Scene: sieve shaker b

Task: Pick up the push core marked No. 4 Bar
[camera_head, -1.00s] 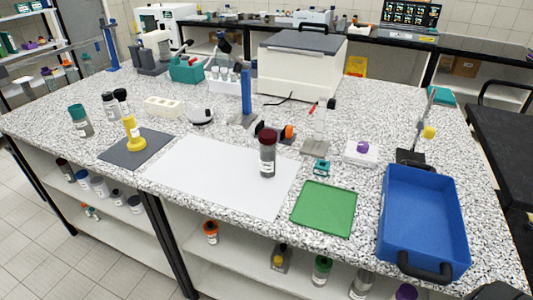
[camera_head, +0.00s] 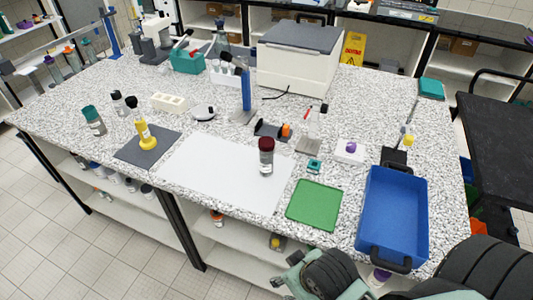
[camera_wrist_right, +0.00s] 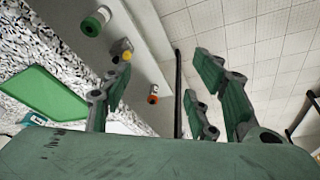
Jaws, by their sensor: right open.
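A tube with a dark red cap (camera_head: 266,157) stands upright on the white sheet, with dark contents and a white label. A jar with a teal cap (camera_head: 94,120), a black-capped jar (camera_head: 119,103) and a yellow piece with a black top (camera_head: 143,133) stand at the left. The lettering is too small to read, so I cannot tell which one is marked No. 4 Bar. My right gripper (camera_wrist_right: 165,60) is open and empty in the right wrist view, near the table's front edge and the lower shelf. My left gripper is not in view.
The white sheet (camera_head: 210,178), green tray (camera_head: 314,205) and blue tray (camera_head: 391,215) lie along the front. An orange-and-black device (camera_head: 272,130) and a stand (camera_head: 308,142) are behind the tube. A big white box (camera_head: 298,60) is at the back. More capped jars (camera_wrist_right: 95,22) sit on the lower shelf.

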